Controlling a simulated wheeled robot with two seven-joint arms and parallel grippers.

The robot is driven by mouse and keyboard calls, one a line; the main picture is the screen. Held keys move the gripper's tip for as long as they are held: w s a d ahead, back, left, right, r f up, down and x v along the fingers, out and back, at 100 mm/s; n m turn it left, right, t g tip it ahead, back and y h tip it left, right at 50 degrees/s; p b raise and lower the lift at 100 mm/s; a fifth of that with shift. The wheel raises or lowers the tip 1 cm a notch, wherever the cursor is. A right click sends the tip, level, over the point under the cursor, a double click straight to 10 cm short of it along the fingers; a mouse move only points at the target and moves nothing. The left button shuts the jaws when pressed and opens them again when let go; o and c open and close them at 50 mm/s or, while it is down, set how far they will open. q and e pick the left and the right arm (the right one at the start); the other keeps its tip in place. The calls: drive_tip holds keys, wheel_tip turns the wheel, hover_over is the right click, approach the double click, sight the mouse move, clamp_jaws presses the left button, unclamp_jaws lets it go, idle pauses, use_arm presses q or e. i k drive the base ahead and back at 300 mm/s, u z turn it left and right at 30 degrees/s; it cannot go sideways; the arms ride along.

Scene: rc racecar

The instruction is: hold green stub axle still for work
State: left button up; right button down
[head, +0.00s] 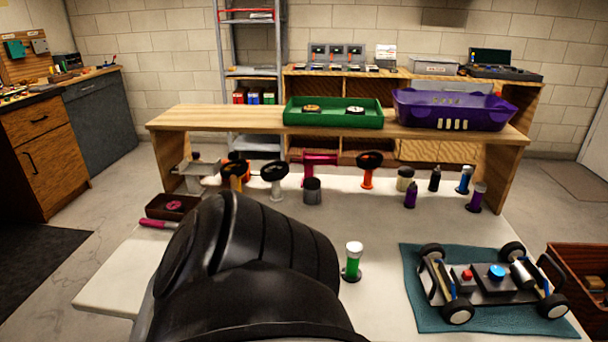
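A small upright green cylinder with a pale top (353,261) stands on the white table, in a dark round base, just right of my black arm. It is the only green upright part on the table, but I cannot tell for sure that it is the stub axle. My large black arm link fills the lower middle of the head view and covers much of the table's near left part. Neither gripper's fingers can be seen, so no contact with the green part shows.
An RC car chassis (490,278) sits on a teal mat (425,318) at right. Several upright parts and bottles stand along the table's back. A wooden shelf (230,118) carries a green tray (333,120) and a purple bin (455,110). A small brown tray (187,211) is at left.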

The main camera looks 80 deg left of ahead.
sight(355, 248)
drive_tip(key=k, duration=0.45)
drive_tip(key=u, duration=1.15)
